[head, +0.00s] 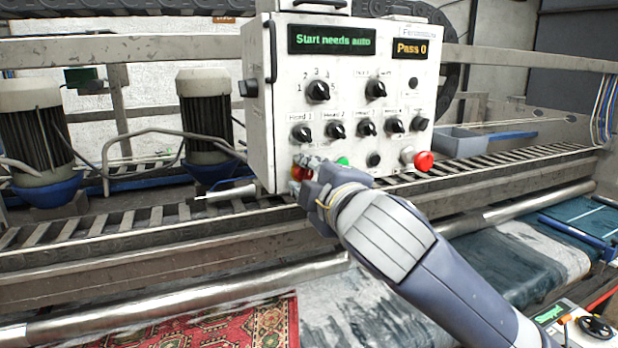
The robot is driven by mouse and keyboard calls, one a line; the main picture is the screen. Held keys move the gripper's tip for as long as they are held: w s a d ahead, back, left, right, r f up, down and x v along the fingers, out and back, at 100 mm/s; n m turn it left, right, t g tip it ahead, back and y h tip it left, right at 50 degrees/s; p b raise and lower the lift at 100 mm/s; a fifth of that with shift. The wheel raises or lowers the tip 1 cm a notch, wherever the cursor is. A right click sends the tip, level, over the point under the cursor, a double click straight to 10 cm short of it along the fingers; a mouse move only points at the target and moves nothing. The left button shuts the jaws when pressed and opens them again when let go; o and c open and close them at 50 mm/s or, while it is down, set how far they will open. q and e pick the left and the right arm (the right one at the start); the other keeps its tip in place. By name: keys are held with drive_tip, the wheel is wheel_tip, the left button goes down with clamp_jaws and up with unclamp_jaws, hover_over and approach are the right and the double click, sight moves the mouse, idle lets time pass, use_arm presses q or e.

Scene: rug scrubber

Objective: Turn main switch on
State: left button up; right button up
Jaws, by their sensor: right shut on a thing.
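The control panel (260,120) is a white box hung over the machine, with black knobs and two lit displays. One display (331,41) reads "Start needs auto" in green; the other (411,48) reads "Pass 0" in yellow. My right gripper (302,172) is at the panel's lower left corner. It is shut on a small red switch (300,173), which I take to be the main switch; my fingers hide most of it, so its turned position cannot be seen. My left gripper is not in view.
Two motors (40,140) stand behind left. A patterned red rug (240,325) lies below the rollers.

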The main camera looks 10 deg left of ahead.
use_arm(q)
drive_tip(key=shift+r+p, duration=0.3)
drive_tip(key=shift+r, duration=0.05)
use_arm(e)
drive_tip(key=m, duration=0.4)
drive_tip(key=shift+d+r+y, duration=0.1)
drive_tip(key=shift+r+y, duration=0.05)
drive_tip(key=shift+y, duration=0.25)
drive_tip(key=shift+m, duration=0.4)
drive_tip(key=o, duration=1)
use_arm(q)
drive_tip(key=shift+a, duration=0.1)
use_arm(e)
drive_tip(key=shift+s+d, duration=0.1)
drive_tip(key=shift+s, duration=0.05)
drive_tip(key=v, duration=1.1)
drive_tip(key=shift+s+d+r, duration=0.2)
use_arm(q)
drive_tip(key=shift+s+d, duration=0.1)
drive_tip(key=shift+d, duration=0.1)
use_arm(e)
drive_tip(key=shift+f, duration=0.1)
